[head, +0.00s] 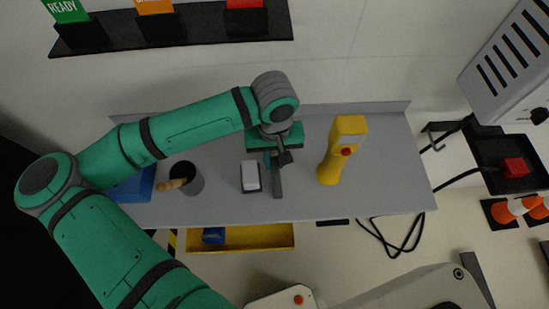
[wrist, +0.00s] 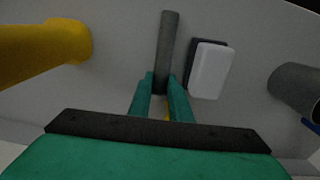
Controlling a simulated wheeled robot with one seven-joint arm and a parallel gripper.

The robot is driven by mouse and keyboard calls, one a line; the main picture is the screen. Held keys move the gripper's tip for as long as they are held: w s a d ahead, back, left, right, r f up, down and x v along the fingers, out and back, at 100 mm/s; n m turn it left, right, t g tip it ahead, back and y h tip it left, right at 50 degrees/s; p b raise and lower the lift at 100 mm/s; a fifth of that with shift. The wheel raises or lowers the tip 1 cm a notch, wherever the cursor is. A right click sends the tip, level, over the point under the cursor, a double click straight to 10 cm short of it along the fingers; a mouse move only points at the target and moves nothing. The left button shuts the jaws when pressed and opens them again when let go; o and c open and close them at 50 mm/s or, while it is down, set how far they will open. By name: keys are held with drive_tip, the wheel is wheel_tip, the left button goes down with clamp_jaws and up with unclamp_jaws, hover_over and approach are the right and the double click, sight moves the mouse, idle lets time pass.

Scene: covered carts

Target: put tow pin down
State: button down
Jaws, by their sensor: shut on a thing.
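The tow pin appears as a dark grey rod (wrist: 167,48) in the wrist view, held between my two green fingers. It also shows in the head view (head: 277,183), pointing toward the front of the grey bench top (head: 308,195). My gripper (head: 275,158) is over the middle of the bench and is shut on the rod. In the wrist view the fingers of my gripper (wrist: 161,86) close around the rod's near end, which they partly hide. I cannot tell whether the rod touches the bench.
A white block on a dark base (head: 250,176) lies just left of the pin. Bare bench lies between.

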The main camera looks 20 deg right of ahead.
drive_tip(key=c, duration=1.6)
unclamp_jaws()
drive_tip(key=shift+f, duration=0.1)
drive_tip(key=shift+c, duration=0.2)
